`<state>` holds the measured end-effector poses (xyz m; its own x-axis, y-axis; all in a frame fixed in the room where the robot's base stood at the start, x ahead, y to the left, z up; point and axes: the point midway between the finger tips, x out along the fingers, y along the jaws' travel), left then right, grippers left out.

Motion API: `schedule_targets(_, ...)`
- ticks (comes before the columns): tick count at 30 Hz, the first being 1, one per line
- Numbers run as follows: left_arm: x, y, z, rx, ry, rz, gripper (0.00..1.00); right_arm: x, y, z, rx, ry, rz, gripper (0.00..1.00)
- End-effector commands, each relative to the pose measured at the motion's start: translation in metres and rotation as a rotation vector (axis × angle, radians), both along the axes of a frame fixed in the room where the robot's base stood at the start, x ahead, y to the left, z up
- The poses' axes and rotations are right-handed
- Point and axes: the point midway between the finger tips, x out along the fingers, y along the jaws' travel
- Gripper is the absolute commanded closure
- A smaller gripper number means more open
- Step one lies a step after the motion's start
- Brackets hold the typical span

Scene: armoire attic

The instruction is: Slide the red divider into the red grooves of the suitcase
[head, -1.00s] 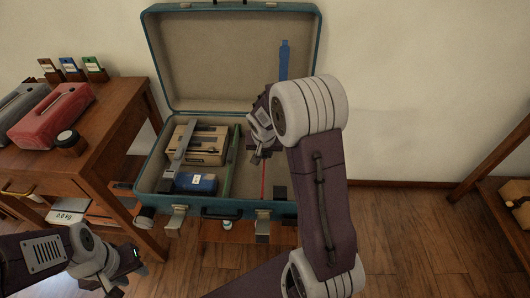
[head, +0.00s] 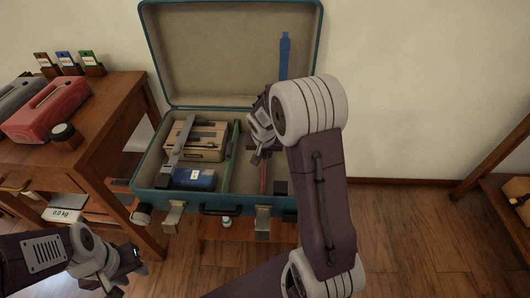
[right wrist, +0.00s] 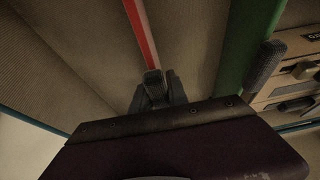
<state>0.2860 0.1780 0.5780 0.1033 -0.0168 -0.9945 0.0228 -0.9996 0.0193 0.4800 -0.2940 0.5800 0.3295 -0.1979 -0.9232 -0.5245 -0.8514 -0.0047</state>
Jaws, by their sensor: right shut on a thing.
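The open teal suitcase (head: 205,207) has its lid up against the wall. The red divider (head: 264,178) shows as a thin strip in the right part of its base. It also shows in the right wrist view (right wrist: 140,32), running away from the jaws. My right gripper (head: 259,154) reaches into the suitcase from above. In the right wrist view the gripper (right wrist: 154,88) is shut on the red divider's near end. The red grooves cannot be made out. My left gripper (head: 125,272) is open and empty at lower left, away from the suitcase.
A green divider (head: 230,160) stands left of the red one. A blue strip (head: 285,55) is against the lid. A wooden table (head: 110,135) holds a red case (head: 48,112).

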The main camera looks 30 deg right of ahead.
Motion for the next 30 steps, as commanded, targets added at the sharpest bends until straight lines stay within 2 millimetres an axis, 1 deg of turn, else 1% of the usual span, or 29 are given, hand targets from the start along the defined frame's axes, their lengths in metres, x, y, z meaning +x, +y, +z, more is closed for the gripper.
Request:
schedule_targets(6,0.000,0.000,-0.006,0.000,0.000,0.000,0.64,0.000,0.000,-0.007,0.000,0.000,0.000,1.00)
schedule_targets(7,0.000,0.000,-0.005,0.000,0.000,0.000,0.64,0.000,0.000,-0.005,-0.001,-0.001,0.000,0.72)
schedule_targets(9,0.000,0.000,-0.005,0.000,0.000,0.000,0.64,0.000,0.000,-0.005,0.000,0.000,0.000,0.55)
schedule_targets(17,0.000,0.000,-0.005,0.000,0.000,0.000,0.64,0.000,0.000,-0.005,0.000,0.000,0.000,0.55)
schedule_targets(19,0.000,0.000,-0.002,0.000,0.000,0.000,0.64,-0.001,0.000,-0.002,0.000,0.000,0.000,0.55)
schedule_targets(20,0.000,0.000,0.000,0.000,0.000,0.000,0.64,-0.001,0.001,0.002,-0.001,-0.001,0.000,0.55)
schedule_targets(22,0.000,0.000,0.008,0.000,0.000,0.000,0.64,-0.005,0.003,0.016,0.000,-0.002,0.000,0.55)
schedule_targets(27,0.000,0.000,0.028,0.000,0.000,0.000,0.64,-0.018,0.011,0.053,-0.001,-0.002,0.002,0.55)
schedule_targets(30,0.000,0.000,0.036,0.000,0.000,0.000,0.64,-0.024,0.015,0.069,-0.001,-0.002,0.001,0.55)
